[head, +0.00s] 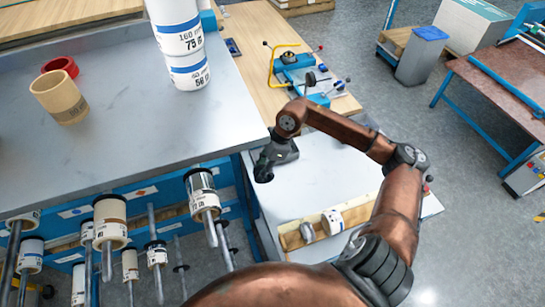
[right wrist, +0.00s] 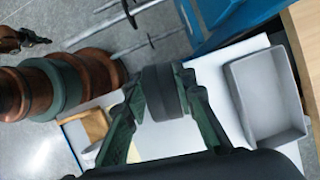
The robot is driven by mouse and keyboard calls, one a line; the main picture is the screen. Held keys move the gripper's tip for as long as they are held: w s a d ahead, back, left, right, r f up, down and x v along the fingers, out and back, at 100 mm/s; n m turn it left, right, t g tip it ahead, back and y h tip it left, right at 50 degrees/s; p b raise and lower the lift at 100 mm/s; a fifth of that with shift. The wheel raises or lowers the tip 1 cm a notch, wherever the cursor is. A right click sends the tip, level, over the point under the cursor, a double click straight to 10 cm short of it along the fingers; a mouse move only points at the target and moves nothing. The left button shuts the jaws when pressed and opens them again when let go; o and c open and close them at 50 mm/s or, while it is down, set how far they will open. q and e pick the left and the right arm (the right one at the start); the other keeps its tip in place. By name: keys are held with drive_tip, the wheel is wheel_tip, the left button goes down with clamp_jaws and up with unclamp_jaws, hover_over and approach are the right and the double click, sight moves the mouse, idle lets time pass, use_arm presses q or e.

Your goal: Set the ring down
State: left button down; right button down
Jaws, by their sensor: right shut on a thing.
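My right gripper (head: 266,166) is over the left end of the white side table (head: 330,172) in the head view. In the right wrist view its green fingers (right wrist: 160,96) are shut on a dark grey ring (right wrist: 162,90), one on each side. In the head view the gripper mostly hides the ring, and only a dark patch shows. In the right wrist view the white table top lies behind the ring; I cannot tell whether they touch. A grey open tray (right wrist: 265,95) is right of the ring, apart from it. My left gripper is not in view.
A wooden holder (head: 360,215) with a white roll (head: 332,221) stands at the table's front. Spindles with rolls (head: 203,194) stick out nearby at left. The grey bench (head: 130,130) carries white rolls (head: 187,70), a tan roll (head: 60,97) and a red ring (head: 62,66).

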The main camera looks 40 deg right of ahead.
drive_tip(key=w+d+m+t+h+b, duration=0.1)
drive_tip(key=w+d+m+h+b, duration=0.15)
drive_tip(key=d+m, duration=0.45)
drive_tip(key=w+d+m+t+h+b, duration=0.1)
drive_tip(key=d+m+h, duration=0.2)
drive_tip(key=d+m, duration=0.45)
drive_tip(key=shift+m, duration=0.95)
drive_tip(key=shift+w+d+f, duration=1.25)
drive_tip(key=shift+w+f, duration=0.4)
drive_tip(key=shift+f, duration=0.35)
drive_tip(key=shift+w+d+f, duration=1.3)
drive_tip(key=shift+w+f, duration=0.4)
drive_tip(key=shift+f, duration=0.3)
drive_tip(key=shift+w+d+f, duration=1.25)
drive_tip(key=shift+w+f, duration=0.4)
drive_tip(key=shift+f, duration=0.35)
drive_tip(key=shift+f+b, duration=0.1)
drive_tip(key=shift+b, duration=0.2)
drive_tip(key=c, duration=1.6)
unclamp_jaws()
